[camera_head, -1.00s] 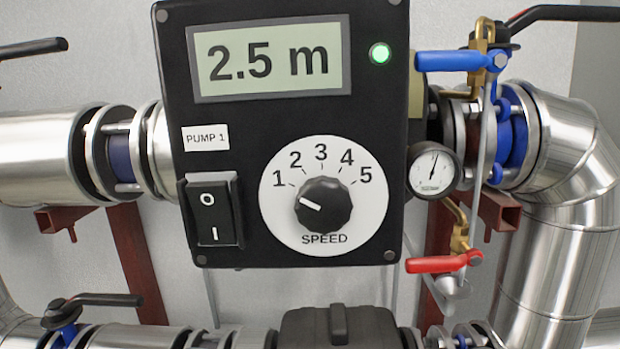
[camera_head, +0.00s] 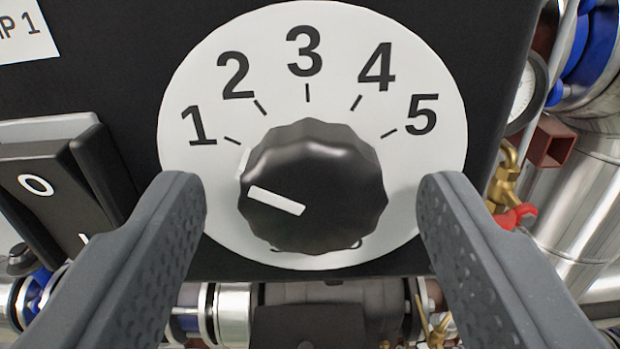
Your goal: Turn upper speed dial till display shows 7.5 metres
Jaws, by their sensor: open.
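The black speed dial (camera_head: 325,190) sits on a round white scale plate (camera_head: 305,262) marked 1 to 5. Its white pointer line points left and slightly up, near the 1 mark. My gripper (camera_head: 311,195) is open, with one grey finger at each side of the dial. Neither finger visibly touches the knob. The display is out of view now; one second ago it read 2.5 m.
The black pump panel (camera_head: 120,60) carries a rocker switch (camera_head: 50,190) close to my left finger. A gauge (camera_head: 525,92), a red valve handle (camera_head: 515,216) and steel pipes (camera_head: 590,190) stand at the right. More pipework runs below.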

